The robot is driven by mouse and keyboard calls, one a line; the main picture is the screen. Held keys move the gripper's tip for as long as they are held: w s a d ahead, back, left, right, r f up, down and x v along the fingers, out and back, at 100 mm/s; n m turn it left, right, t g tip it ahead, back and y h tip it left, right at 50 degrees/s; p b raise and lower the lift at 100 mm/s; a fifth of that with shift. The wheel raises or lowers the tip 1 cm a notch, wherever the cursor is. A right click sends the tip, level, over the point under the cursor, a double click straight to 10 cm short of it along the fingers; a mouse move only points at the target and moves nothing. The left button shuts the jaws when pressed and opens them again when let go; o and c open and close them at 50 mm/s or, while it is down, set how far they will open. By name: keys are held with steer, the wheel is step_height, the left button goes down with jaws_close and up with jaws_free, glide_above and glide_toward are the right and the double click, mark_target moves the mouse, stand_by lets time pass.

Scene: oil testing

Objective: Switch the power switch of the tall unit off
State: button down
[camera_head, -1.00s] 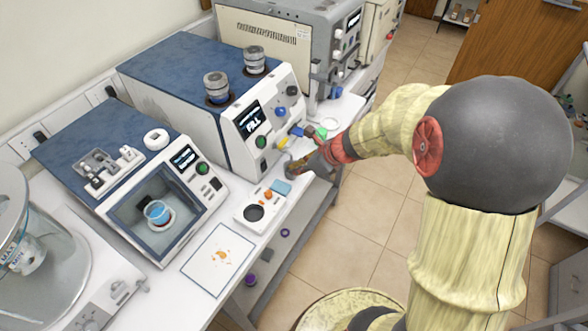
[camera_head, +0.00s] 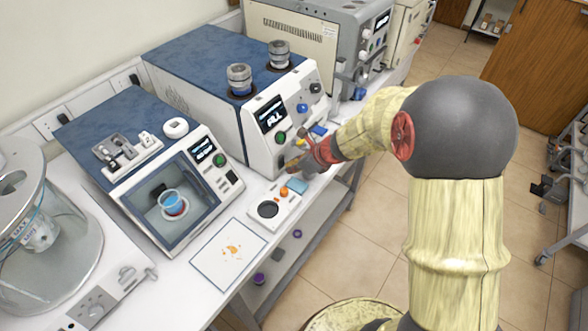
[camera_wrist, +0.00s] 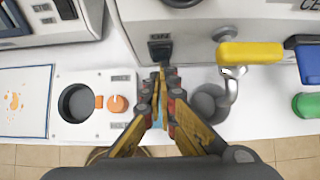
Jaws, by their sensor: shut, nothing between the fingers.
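The tall unit (camera_head: 195,85) is a white box with a blue top and two metal cylinders, behind the middle of the bench in the head view. Its black power switch (camera_wrist: 160,48) shows low on its front panel in the wrist view. I cannot tell its rocker position. My gripper (camera_wrist: 160,73) is shut and empty, its fingertips just in front of the switch, below it in the picture. I cannot tell whether they touch it. In the head view my gripper (camera_head: 292,167) is at the unit's lower front, partly covering that area.
A yellow-handled valve (camera_wrist: 250,53) sticks out right of the switch, with blue and green parts beyond. A small white device with an orange knob (camera_wrist: 117,104) lies left of my fingers. A shorter unit (camera_head: 120,140) stands left. A white sheet (camera_head: 228,255) lies in front.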

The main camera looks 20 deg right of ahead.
steer(key=shift+w+a+f, duration=0.2)
steer(key=shift+w, duration=0.05)
steer(key=shift+r, duration=0.2)
steer(key=shift+r+p, duration=0.65)
steer(key=shift+r, duration=0.05)
steer(key=shift+d, duration=0.15)
